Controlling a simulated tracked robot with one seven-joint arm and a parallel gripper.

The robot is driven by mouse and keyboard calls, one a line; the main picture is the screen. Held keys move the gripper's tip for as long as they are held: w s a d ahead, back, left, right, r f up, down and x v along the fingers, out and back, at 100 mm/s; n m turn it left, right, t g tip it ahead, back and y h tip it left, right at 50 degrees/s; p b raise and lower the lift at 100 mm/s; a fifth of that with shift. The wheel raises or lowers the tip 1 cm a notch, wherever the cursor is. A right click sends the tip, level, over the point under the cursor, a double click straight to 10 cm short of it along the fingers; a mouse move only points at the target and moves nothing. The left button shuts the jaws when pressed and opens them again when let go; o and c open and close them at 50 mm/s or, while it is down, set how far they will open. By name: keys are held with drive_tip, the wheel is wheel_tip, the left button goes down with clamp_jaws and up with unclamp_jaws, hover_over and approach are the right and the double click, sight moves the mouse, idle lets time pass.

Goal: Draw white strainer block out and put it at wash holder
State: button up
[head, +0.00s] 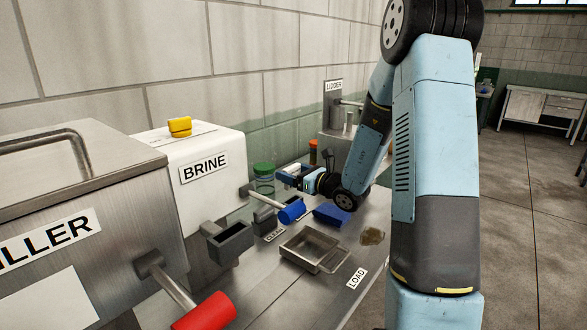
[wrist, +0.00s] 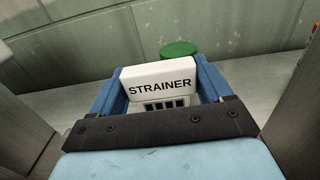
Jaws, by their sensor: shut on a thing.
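My gripper (head: 284,179) is over the counter, near the wall and right of the BRINE machine. In the wrist view its two blue fingers (wrist: 161,90) are shut on the white strainer block (wrist: 158,74), one on each side. The block bears the word STRAINER and has a slotted part below. The block is level between the fingers; I cannot tell whether it touches anything underneath. No label names the wash holder; a grey open-topped box (head: 229,243) is fixed at the front of the BRINE machine, and I cannot tell if it is the holder.
The white BRINE machine (head: 195,172) carries a yellow piece (head: 180,127). A green-lidded jar (head: 263,178) stands near my gripper. A red-ended lever (head: 206,312) sticks out front.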

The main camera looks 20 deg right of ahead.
sight(293, 197)
drive_tip(key=shift+f, duration=1.75)
drive_tip(key=shift+s+d+f, duration=0.1)
drive_tip(key=shift+f, duration=2.45)
idle(0.8)
drive_tip(key=o, duration=1)
drive_tip(key=shift+s+f, duration=0.1)
drive_tip(key=v, duration=1.3)
drive_tip(key=shift+s+d, duration=0.2)
drive_tip(key=shift+s, duration=0.1)
